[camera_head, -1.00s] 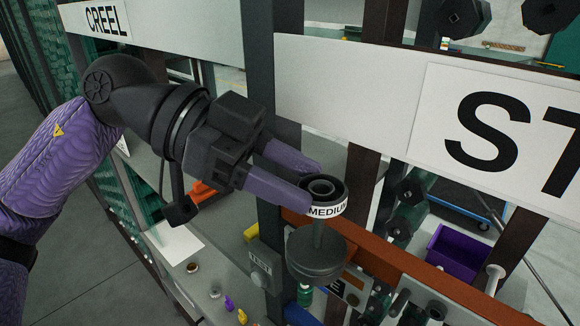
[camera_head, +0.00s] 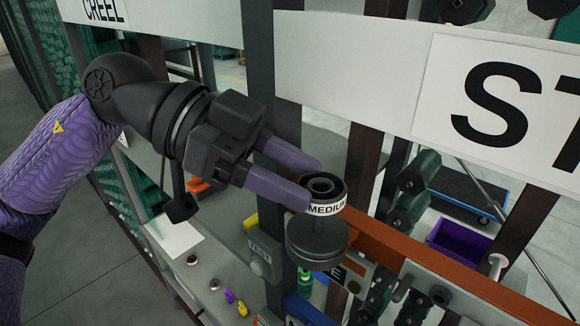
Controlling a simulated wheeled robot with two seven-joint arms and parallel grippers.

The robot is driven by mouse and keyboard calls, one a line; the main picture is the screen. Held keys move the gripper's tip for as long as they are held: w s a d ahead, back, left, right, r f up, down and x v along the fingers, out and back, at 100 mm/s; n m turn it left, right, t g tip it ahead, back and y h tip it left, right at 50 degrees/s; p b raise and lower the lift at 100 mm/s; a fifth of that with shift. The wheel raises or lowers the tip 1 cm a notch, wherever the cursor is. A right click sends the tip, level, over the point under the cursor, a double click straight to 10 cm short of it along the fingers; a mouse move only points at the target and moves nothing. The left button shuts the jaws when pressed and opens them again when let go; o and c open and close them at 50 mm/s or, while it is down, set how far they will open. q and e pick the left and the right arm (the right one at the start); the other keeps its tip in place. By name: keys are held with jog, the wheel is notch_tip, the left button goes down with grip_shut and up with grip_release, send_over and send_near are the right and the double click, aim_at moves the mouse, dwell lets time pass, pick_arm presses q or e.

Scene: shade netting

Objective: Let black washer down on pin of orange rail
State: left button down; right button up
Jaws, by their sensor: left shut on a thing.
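The black washer (camera_head: 326,208) is a thick ring with a white band reading MEDIUM. My left gripper (camera_head: 304,182), with purple fingers, is shut on it and hides its left side. A dark round piece shows inside the ring's opening. Just below is a dark disc (camera_head: 317,242) with a short upright pin (camera_head: 319,222) rising towards the ring. The ring is in line above the disc, with a small gap between them. Whether the pin's top is inside the ring I cannot tell. The orange rail (camera_head: 420,254) runs from behind the disc to the lower right. My right gripper is not in view.
A grey plate marked TEST (camera_head: 260,256) stands left of the disc. Small coloured pieces (camera_head: 229,296) lie on the grey ledge below. A purple bin (camera_head: 458,248) stands at the right behind the rail. Dark uprights and large white sign boards (camera_head: 350,75) stand close behind my gripper.

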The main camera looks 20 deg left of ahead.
pick_arm(q)
jog(key=shift+f+b, duration=1.3)
jog(key=shift+f, duration=0.5)
jog(key=shift+c, duration=0.6)
grip_release()
jog(key=shift+a+r, duration=0.1)
jog(key=shift+a, duration=0.2)
jog(key=b, duration=0.2)
send_near(314, 218)
jog(key=shift+w+a+r, duration=0.1)
jog(key=shift+a+r, duration=0.1)
jog(key=shift+a, duration=1)
